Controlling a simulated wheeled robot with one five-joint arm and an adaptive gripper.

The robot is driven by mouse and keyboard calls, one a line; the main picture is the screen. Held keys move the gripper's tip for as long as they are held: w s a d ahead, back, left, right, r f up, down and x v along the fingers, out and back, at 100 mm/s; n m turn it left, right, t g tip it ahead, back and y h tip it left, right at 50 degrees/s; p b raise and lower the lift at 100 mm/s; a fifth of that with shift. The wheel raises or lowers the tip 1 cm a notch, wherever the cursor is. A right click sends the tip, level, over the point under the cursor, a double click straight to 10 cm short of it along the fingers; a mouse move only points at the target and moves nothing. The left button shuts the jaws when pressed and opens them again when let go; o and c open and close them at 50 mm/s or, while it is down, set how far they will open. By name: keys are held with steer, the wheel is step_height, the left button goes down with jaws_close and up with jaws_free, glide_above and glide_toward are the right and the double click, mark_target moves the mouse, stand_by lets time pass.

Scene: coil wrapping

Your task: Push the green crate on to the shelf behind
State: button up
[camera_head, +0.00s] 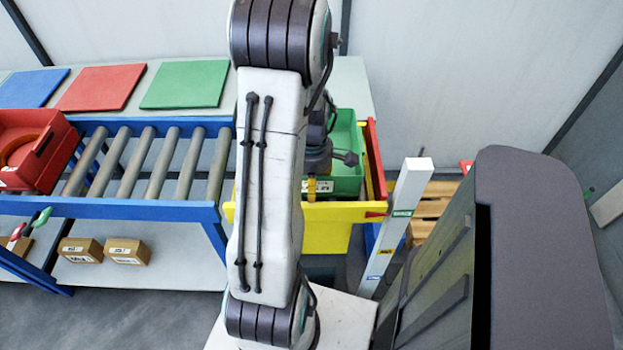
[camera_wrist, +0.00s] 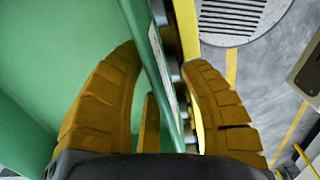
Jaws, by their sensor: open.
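The green crate (camera_head: 347,142) sits at the yellow stand right of the roller conveyor, partly hidden behind my arm. In the wrist view its inside (camera_wrist: 50,60) fills the left. My gripper (camera_wrist: 160,63) is open, with one yellow-brown finger on the inner side of the crate wall and the other on its outer side. I cannot tell whether the fingers touch the wall. In the head view my gripper (camera_head: 318,187) is at the crate's near side. The pale shelf (camera_head: 345,80) behind carries a blue mat (camera_head: 32,88), a red mat (camera_head: 100,88) and a green mat (camera_head: 185,84).
The blue-framed roller conveyor (camera_head: 143,206) lies left of the yellow stand (camera_head: 327,232). A red crate (camera_head: 32,150) is at the conveyor's left. A white post (camera_head: 397,225) stands right of the stand. Small cardboard boxes (camera_head: 80,250) lie on the lower shelf.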

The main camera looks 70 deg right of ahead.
stand_by(0.3)
jaws_close()
stand_by(0.8)
